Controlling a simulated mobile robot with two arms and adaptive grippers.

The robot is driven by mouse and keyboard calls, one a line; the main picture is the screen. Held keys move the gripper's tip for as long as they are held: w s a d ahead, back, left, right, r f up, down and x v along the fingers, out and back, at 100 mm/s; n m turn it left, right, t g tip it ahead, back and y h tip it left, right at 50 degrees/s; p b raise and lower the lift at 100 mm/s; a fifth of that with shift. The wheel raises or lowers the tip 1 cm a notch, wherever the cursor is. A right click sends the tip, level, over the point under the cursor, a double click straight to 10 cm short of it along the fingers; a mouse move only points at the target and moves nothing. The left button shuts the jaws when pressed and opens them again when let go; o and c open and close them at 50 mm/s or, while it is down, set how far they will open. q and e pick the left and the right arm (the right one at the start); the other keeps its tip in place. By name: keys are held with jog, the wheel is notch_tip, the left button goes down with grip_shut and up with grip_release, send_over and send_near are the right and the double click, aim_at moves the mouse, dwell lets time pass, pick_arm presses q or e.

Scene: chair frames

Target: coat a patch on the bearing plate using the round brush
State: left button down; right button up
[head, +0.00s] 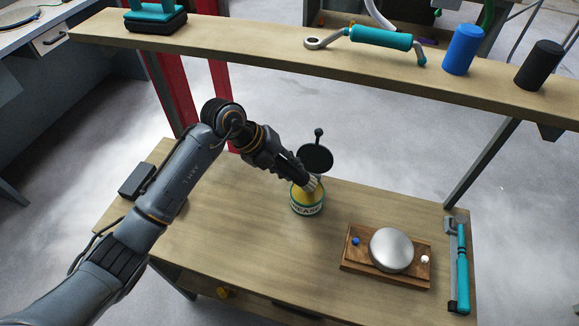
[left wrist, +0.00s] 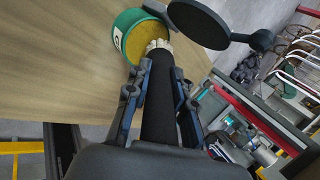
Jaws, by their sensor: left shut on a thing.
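My left gripper (head: 299,171) is shut on the round brush, whose black handle (left wrist: 160,108) runs between the fingers in the left wrist view. The pale bristles (left wrist: 158,45) point down into the mouth of the grease can (head: 307,207), over its yellow contents (left wrist: 145,38). I cannot tell how deep they reach. The can is green with a white label and stands open on the bench. The bearing plate, seemingly the silver round piece (head: 391,249), lies on a wooden board to the right, apart from the brush. My right gripper is out of view.
A black round lid (head: 315,158) stands up behind the can. A teal-handled tool (head: 462,266) lies at the bench's right edge. Blue (head: 356,240) and white (head: 425,259) knobs flank the silver piece. A raised shelf (head: 270,60) crosses behind. The front bench middle is clear.

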pick_arm(q)
jog(key=shift+f+b, duration=0.4)
jog(key=shift+f, duration=0.25)
dwell(0.7)
dwell(1.0)
jog(key=shift+r+p, duration=2.9)
jog(key=shift+r, duration=0.65)
jog(key=shift+f, duration=0.1)
